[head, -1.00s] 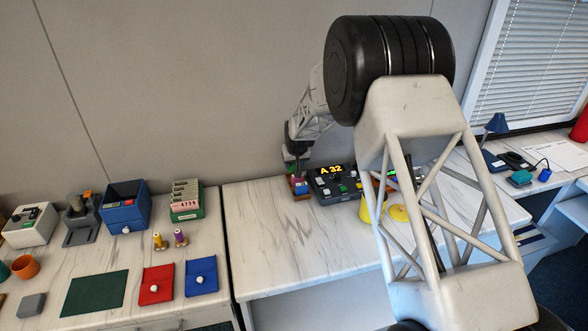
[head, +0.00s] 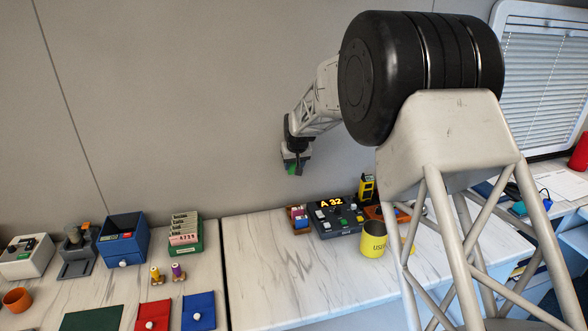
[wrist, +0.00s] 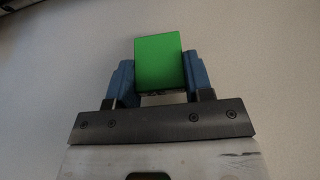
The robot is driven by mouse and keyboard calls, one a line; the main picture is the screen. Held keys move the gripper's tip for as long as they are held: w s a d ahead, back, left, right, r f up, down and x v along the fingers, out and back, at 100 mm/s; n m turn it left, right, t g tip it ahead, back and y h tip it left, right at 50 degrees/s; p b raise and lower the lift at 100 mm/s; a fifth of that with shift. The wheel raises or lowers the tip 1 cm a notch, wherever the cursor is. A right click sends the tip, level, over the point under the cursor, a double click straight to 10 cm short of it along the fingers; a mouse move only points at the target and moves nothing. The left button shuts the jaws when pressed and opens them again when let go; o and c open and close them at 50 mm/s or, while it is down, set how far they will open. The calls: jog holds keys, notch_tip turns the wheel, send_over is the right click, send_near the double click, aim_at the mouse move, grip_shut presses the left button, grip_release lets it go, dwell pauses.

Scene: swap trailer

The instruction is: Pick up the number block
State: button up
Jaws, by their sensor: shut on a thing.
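My gripper (wrist: 157,90) is shut on a green block (wrist: 158,62) in the wrist view, with one blue finger on each side of it. The block's facing side is plain green, and I see no number on it. In the head view my gripper (head: 294,166) is high against the grey wall, above and clear of the table. A small patch of the green block (head: 291,170) shows there at the gripper's tip.
Below my gripper a small brown holder (head: 300,219) with coloured pieces stands beside a dark console (head: 338,217) reading "A 32". A yellow cup (head: 374,241) stands right of it. The table's left part (head: 262,255) is bare. A green card box (head: 185,235) stands further left.

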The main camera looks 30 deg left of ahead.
jog(key=shift+d, duration=0.15)
dwell(0.5)
jog(key=s+d, duration=0.2)
jog(key=d, duration=1.5)
jog(key=s+d, duration=0.2)
jog(key=d, duration=1.6)
jog(key=shift+r, duration=0.35)
jog(key=shift+s+d+f, duration=0.1)
jog(key=shift+f, duration=2.9)
